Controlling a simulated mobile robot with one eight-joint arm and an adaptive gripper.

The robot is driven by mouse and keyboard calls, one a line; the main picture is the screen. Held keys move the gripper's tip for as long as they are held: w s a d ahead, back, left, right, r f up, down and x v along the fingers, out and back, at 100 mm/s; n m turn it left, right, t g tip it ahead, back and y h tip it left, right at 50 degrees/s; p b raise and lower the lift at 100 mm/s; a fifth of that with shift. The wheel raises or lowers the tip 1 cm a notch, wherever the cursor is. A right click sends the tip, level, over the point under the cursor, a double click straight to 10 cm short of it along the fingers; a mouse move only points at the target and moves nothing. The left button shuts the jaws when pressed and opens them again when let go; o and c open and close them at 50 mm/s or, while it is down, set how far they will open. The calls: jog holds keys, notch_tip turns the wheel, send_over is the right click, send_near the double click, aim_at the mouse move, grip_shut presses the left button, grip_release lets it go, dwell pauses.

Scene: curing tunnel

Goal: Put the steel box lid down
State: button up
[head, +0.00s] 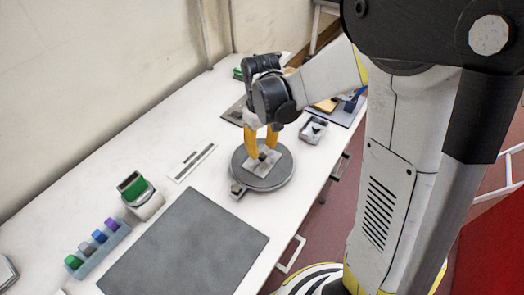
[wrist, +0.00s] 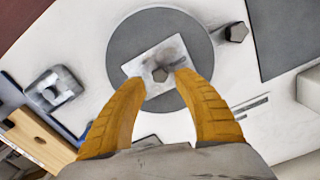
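The steel box lid (head: 256,165) is a pale square plate with a small dark knob, lying on a round grey disc (head: 278,179). The lid also shows in the wrist view (wrist: 139,66), with its knob (wrist: 160,75) facing up between my fingertips. My gripper (head: 262,146) is just above the lid, its two yellow fingers pointing down. In the wrist view my gripper (wrist: 161,76) has its fingers apart, with gaps either side of the knob. A small open metal box (head: 313,130) stands right of the disc, and also shows in the wrist view (wrist: 52,90).
A dark grey mat (head: 185,245) covers the front of the white table. A small dark block (head: 237,190) sits at the disc's edge. A green-topped device (head: 140,195) and a blue rack (head: 98,250) stand at left. The table is bare behind the flat ruler-like strip (head: 192,162).

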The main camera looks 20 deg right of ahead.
aim_at(262, 155)
notch_tip(262, 155, up, 9)
jog(key=p, duration=0.3)
jog(key=s+r+m+t, duration=0.3)
jog(key=s+r+t, duration=0.4)
jog(key=s, duration=0.5)
jog(key=shift+s+r+m, duration=0.3)
jog(key=shift+s+r, duration=0.1)
jog(key=shift+r, duration=0.05)
jog(key=shift+f+b, duration=0.75)
jog(key=shift+b, duration=0.15)
